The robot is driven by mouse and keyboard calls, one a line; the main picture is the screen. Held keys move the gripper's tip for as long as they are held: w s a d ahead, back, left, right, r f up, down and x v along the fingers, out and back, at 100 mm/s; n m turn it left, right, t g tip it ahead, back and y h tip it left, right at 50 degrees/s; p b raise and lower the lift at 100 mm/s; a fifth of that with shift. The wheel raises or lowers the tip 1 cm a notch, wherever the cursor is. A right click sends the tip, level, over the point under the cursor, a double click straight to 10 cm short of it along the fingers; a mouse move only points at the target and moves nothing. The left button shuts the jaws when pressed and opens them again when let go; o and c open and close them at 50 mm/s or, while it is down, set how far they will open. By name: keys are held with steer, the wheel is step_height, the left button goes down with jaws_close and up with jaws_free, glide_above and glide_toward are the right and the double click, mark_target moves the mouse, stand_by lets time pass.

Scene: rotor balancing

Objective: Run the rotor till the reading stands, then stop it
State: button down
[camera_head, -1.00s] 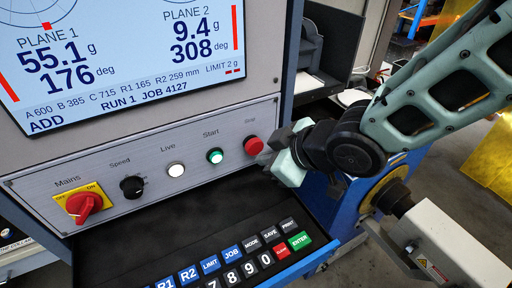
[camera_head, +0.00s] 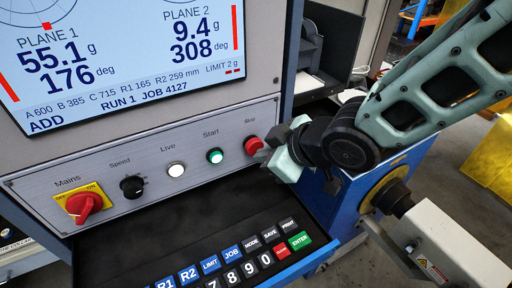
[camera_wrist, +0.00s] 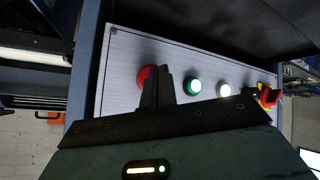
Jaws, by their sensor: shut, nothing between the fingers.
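The screen (camera_head: 120,60) reads plane 1 at 55.1 g, 176 deg, and plane 2 at 9.4 g, 308 deg, with RUN 1 JOB 4127 below. The red Stop button (camera_head: 253,145) is at the right end of the panel, beside the green Start button (camera_head: 215,156), which looks lit. My gripper (camera_head: 268,150) is shut and empty, with its tips right by the Stop button. In the wrist view its fingers (camera_wrist: 157,88) overlap part of the red button (camera_wrist: 144,74); I cannot tell whether they touch it. The rotor is not clearly visible.
The white Live lamp (camera_head: 176,169), black Speed knob (camera_head: 132,187) and red Mains switch (camera_head: 84,205) lie further left on the panel. A keypad (camera_head: 240,262) sits on the shelf below. A blue machine part (camera_head: 340,205) stands behind my gripper.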

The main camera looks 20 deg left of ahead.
steer(key=shift+w+a, duration=0.25)
steer(key=shift+a, duration=0.1)
stand_by(0.7)
stand_by(0.4)
steer(key=shift+s+d+b, duration=0.35)
steer(key=shift+s+d, duration=0.2)
steer(key=shift+d, duration=0.1)
steer(key=shift+s+d+b, duration=0.75)
steer(key=shift+s+d, duration=0.9)
steer(key=shift+d, duration=0.3)
